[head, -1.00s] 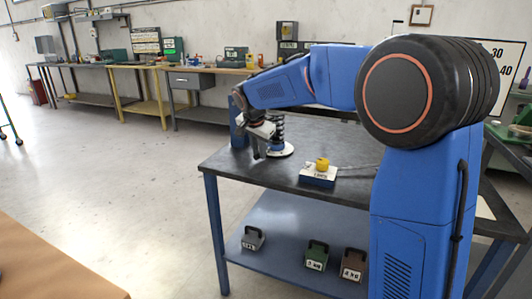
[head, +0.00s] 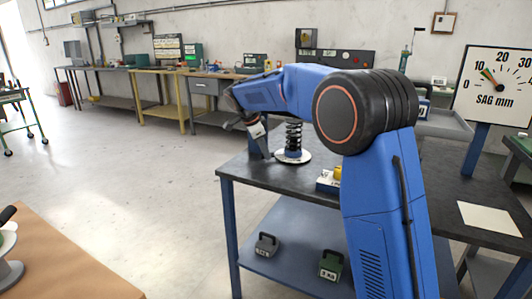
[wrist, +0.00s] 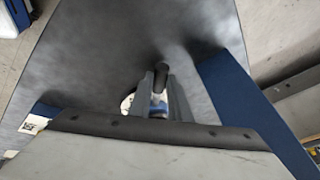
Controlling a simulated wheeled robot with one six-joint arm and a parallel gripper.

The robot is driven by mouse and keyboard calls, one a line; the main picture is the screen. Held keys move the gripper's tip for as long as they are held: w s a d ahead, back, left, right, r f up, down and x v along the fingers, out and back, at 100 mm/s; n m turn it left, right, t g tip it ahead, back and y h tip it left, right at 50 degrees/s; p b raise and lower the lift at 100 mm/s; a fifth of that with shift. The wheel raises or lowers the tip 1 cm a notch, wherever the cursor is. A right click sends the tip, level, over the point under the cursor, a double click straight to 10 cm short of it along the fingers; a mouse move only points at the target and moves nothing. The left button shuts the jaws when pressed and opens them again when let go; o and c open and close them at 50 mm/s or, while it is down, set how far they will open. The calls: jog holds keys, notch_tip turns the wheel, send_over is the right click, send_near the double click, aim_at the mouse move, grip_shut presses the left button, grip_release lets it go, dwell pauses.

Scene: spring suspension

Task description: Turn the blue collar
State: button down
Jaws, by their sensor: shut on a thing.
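In the head view, a black coil spring (head: 293,134) stands upright on a round white base (head: 300,158) on the dark bench. A small patch of blue, seemingly the blue collar (head: 293,153), shows at the spring's foot. In the wrist view, the fingers of my gripper (wrist: 159,100) are shut on a dark rounded rod (wrist: 162,74). A pale bluish part lies below it between the fingers. I cannot tell whether the rod belongs to the collar; the fingers hide most of it.
A sag dial (head: 497,85) stands at the right, its needle near 10. A small labelled block (head: 325,183) with a yellow part is partly behind my arm. Labelled weights (head: 266,245) sit on the lower shelf. A blue upright (wrist: 245,105) is close to the gripper in the wrist view.

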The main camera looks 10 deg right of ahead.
dwell(0.3)
jog(key=c, duration=1.6)
grip_release()
jog(key=shift+c, duration=0.2)
jog(key=shift+r, duration=0.1)
jog(key=v, duration=1.7)
jog(key=shift+a, duration=0.1)
jog(key=shift+r, duration=0.1)
